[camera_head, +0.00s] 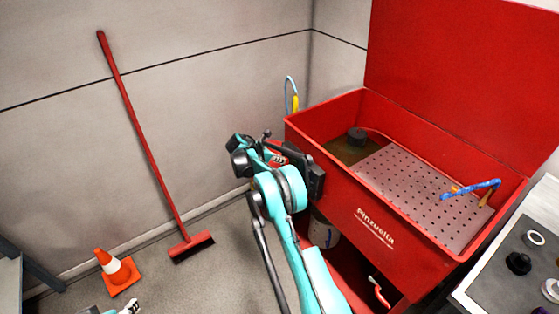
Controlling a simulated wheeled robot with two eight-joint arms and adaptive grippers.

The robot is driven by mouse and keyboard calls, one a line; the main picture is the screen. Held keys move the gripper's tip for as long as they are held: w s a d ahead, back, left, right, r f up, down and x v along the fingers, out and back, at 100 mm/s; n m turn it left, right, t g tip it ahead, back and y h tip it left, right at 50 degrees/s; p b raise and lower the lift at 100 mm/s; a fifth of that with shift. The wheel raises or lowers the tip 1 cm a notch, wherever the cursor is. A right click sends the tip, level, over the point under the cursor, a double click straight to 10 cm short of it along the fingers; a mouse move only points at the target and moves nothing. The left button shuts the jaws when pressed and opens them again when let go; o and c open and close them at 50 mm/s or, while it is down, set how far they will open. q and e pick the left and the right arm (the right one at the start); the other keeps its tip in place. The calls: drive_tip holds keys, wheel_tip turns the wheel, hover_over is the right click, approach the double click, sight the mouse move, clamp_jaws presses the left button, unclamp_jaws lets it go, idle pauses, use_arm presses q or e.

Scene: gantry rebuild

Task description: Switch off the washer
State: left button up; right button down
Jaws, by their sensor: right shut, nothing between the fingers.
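The washer (345,202) is a red open-topped tub on the right, with its red lid (460,75) standing open. A perforated grey tray (415,190) lies inside it. My right gripper (314,180) is black, on a teal arm, at the washer's front left corner. It looks shut and empty, close to the front wall; I cannot tell whether it touches.
A red broom (150,150) leans on the grey wall. An orange cone (118,271) stands left of its head. A blue hose and brush (470,187) lie over the tray. A light bucket (323,233) sits under the washer. A table (500,268) with small parts is at right.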

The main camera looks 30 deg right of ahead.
drive_tip(key=shift+r, duration=0.1)
use_arm(q)
drive_tip(key=shift+r+p, duration=0.35)
use_arm(e)
drive_tip(key=shift+r, duration=0.7)
use_arm(q)
drive_tip(key=r+p, duration=0.1)
drive_tip(key=a+r+p, duration=0.1)
drive_tip(key=r+p, duration=0.1)
drive_tip(key=shift+r, duration=0.25)
use_arm(e)
drive_tip(key=v, duration=1.3)
drive_tip(key=shift+a, duration=0.25)
drive_tip(key=shift+s+f, duration=0.1)
drive_tip(key=shift+f, duration=0.1)
